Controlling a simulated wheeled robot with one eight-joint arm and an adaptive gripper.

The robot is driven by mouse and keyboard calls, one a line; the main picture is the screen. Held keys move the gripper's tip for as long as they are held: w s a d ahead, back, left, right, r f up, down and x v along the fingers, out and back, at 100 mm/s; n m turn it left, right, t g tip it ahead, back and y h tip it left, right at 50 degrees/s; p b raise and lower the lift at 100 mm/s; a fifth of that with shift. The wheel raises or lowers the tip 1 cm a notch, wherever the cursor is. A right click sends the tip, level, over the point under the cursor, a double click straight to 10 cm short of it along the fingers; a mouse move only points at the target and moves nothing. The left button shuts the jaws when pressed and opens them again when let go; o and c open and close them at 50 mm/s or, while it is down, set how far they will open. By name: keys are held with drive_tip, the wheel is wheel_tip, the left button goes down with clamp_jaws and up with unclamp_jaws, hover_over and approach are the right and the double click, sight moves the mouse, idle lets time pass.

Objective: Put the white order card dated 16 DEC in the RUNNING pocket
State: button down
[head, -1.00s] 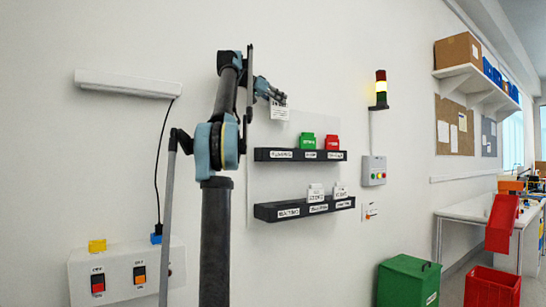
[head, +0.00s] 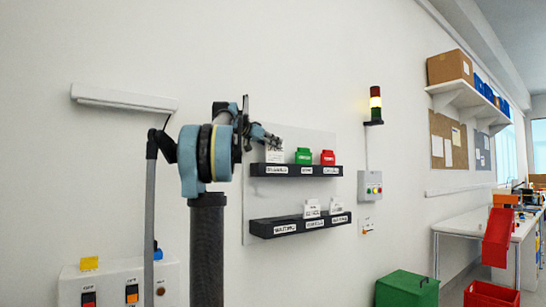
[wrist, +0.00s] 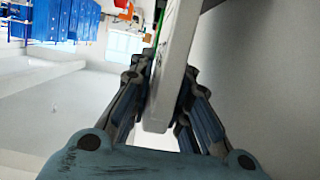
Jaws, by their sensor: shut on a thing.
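A white order card (head: 275,153) is at the left pocket of the upper black rack (head: 296,170), upright. Its lower edge meets the rack's front wall; I cannot tell how deep it sits. My gripper (head: 276,140) is shut on the card's top. In the wrist view my gripper (wrist: 162,78) has its fingers on both sides of the pale card (wrist: 174,65), seen edge-on. The date is too small to read. The left pocket's label (head: 276,170) is blurred.
A green card (head: 303,156) and a red card (head: 327,157) stand in the upper rack, right of the white one. Two white cards (head: 311,208) (head: 336,205) stand in the lower rack (head: 300,226). A switch box (head: 370,186) is on the wall to the right.

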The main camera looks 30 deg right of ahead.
sight(274, 152)
drive_tip(key=shift+f, duration=2.15)
drive_tip(key=shift+f, duration=0.1)
drive_tip(key=c, duration=1.5)
unclamp_jaws()
drive_tip(key=v, duration=1.2)
drive_tip(key=s+a+f+n+y, duration=0.5)
drive_tip(key=s+a+f, duration=0.5)
drive_tip(key=f, duration=1.1)
drive_tip(key=s+a+f+n+y, duration=0.4)
drive_tip(key=s+a+f, duration=0.6)
drive_tip(key=f, duration=1.1)
drive_tip(key=s+a+f+n+t+y, duration=0.1)
drive_tip(key=s+a+f+n+y, duration=0.4)
drive_tip(key=a+f, duration=0.9)
drive_tip(key=shift+s+f+n+y, duration=0.1)
drive_tip(key=shift+s+f+n, duration=0.45)
drive_tip(key=shift+s+f, duration=0.6)
drive_tip(key=shift+s+f+n+y, duration=0.1)
drive_tip(key=shift+s+f+n, duration=0.55)
drive_tip(key=shift+f, duration=0.9)
drive_tip(key=shift+s+f+n+y, duration=0.1)
drive_tip(key=shift+s+f+n, duration=0.3)
drive_tip(key=shift+s+f, duration=0.85)
